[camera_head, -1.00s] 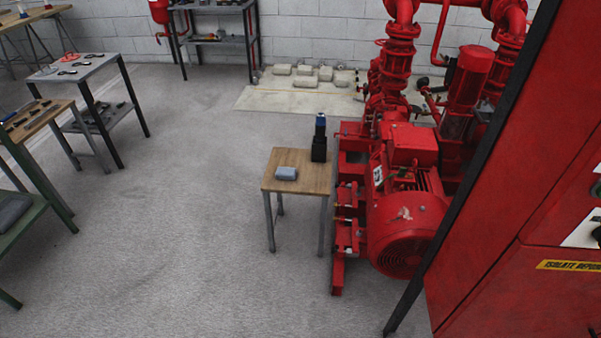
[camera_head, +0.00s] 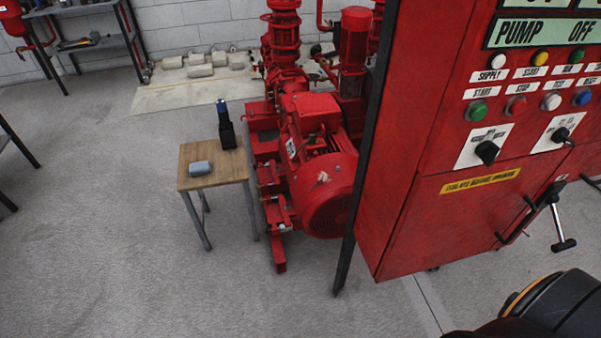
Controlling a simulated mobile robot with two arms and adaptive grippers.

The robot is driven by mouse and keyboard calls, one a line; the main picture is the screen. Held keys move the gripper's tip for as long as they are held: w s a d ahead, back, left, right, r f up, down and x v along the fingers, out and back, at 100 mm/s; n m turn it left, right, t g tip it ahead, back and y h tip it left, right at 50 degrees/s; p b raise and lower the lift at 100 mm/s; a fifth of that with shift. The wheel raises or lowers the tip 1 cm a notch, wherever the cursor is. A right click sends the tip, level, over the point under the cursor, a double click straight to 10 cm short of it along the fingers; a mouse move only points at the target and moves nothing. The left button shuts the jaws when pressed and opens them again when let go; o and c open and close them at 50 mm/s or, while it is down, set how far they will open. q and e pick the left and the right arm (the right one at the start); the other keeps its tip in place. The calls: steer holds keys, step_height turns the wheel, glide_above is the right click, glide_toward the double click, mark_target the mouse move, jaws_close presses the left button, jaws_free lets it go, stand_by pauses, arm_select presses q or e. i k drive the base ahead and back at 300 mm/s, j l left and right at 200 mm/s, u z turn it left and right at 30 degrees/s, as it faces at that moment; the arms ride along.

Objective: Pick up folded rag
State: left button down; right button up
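A small folded grey-blue rag (camera_head: 200,168) lies on top of a small wooden table (camera_head: 206,180), left of the middle of the view. It sits near the table's left side. A black item with a blue top (camera_head: 226,127) stands at the table's far right corner. Neither of my grippers shows in the head view. A dark rounded part with an orange stripe at the bottom right looks like part of my own arm.
The red pump and motor (camera_head: 329,196) stand directly right of the table. A red control cabinet (camera_head: 400,190) fills the right side, with a handle (camera_head: 563,232) sticking out. Open grey floor (camera_head: 100,240) lies left and in front of the table. Shelving (camera_head: 90,40) stands at the back left.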

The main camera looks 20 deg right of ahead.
mark_target(204, 167)
steer(key=i+j, duration=0.7)
steer(key=i, duration=0.25)
steer(key=i+j+u, duration=0.1)
steer(key=i+j, duration=0.6)
steer(key=i, duration=0.25)
